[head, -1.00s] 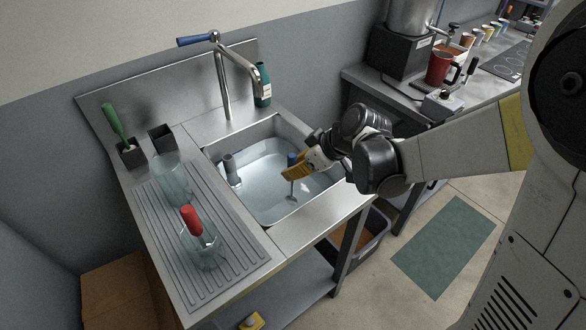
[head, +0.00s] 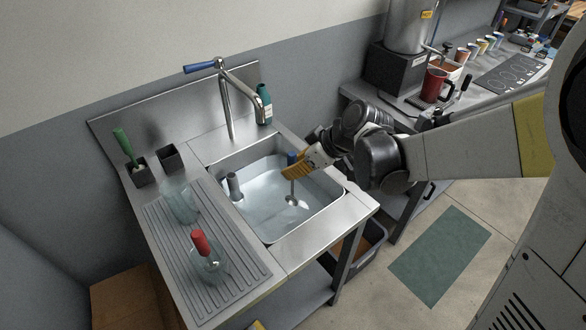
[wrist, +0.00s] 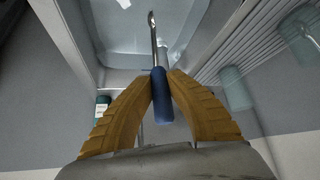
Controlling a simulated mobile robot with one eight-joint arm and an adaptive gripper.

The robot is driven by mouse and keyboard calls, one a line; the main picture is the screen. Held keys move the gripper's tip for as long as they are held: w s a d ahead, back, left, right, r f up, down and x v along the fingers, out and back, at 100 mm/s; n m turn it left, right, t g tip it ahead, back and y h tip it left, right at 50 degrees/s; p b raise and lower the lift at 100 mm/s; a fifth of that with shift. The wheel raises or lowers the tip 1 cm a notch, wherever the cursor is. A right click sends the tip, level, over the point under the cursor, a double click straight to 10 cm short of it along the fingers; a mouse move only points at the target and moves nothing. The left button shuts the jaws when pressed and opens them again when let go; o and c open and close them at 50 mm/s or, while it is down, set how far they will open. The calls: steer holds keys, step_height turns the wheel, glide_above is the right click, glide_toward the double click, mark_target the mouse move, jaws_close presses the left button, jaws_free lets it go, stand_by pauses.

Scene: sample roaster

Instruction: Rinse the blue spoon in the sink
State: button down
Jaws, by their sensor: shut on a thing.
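My gripper (head: 295,166) is over the sink (head: 305,232), with its yellow fingers shut on the handle of the blue spoon (head: 292,157). In the wrist view the blue handle (wrist: 160,98) sits between both fingertips, and the metal shaft runs away from it toward the basin. In the head view the spoon hangs bowl down, its metal bowl (head: 292,200) low in the basin. The basin holds clear water (head: 265,195); I cannot tell how deep the bowl dips. The tap (head: 229,100) has a blue lever and its spout ends above the basin's back; no stream shows.
A grey standpipe (head: 233,186) stands in the basin's left part. A green-handled brush (head: 125,145) is in a holder at the back left. A teal bottle (head: 264,104) stands behind the sink.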

mark_target(293, 154)
steer(key=shift+r+p, duration=1.6)
steer(key=shift+r, duration=0.75)
step_height(293, 154, up, 4)
steer(key=p, duration=0.3)
